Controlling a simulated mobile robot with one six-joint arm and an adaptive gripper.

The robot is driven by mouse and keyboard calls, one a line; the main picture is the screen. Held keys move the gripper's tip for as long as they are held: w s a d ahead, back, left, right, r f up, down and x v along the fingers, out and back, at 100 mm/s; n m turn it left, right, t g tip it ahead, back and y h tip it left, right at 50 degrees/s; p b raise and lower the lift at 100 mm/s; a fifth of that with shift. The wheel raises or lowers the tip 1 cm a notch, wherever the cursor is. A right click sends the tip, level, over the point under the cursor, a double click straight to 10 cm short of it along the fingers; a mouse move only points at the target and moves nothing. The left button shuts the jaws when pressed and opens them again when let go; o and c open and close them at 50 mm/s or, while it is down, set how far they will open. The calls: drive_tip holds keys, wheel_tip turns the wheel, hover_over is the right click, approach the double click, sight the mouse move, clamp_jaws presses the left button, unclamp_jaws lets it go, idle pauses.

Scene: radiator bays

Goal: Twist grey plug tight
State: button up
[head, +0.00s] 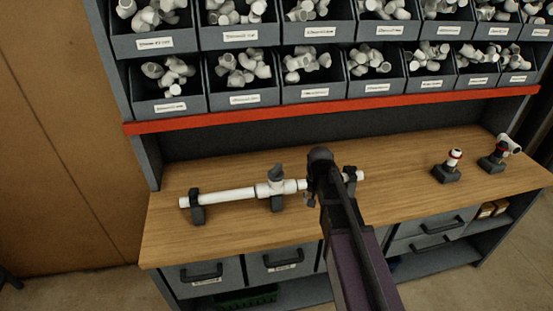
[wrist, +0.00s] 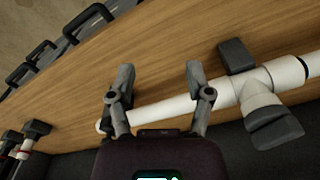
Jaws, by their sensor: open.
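The grey plug (head: 276,173) sits on the upward branch of a white tee fitting (head: 270,188) on the white pipe (head: 225,196). In the wrist view the grey plug (wrist: 277,128) is at the right, on the tee's branch (wrist: 262,100). My gripper (head: 313,195) is over the pipe, to the right of the tee in the head view. In the wrist view my gripper (wrist: 158,78) has its fingers spread wide, with the pipe (wrist: 165,110) running across behind them. The plug is apart from the fingers. How far the plug is screwed in cannot be seen.
Dark supports (head: 197,207) hold the pipe over the wooden bench (head: 400,196). Two small stands with fittings (head: 447,172) (head: 494,160) are at the right. Bins of white fittings (head: 243,95) rise behind a red shelf edge (head: 330,106). The bench's front left is clear.

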sight(276, 167)
drive_tip(key=w+a+r+m+p, duration=0.3)
drive_tip(key=w+a+r+p, duration=0.9)
drive_tip(key=a+r+p, duration=0.2)
wheel_tip(276, 167, up, 2)
drive_tip(key=shift+w+r+p, duration=0.15)
drive_tip(key=shift+w+p, duration=0.2)
drive_tip(key=shift+p, duration=0.1)
drive_tip(key=shift+d+f, duration=0.1)
drive_tip(key=shift+f, duration=0.15)
wheel_tip(276, 167, down, 13)
drive_tip(key=b, duration=1.3)
drive_tip(key=shift+f+b, duration=0.15)
drive_tip(key=shift+b, duration=0.25)
clamp_jaws()
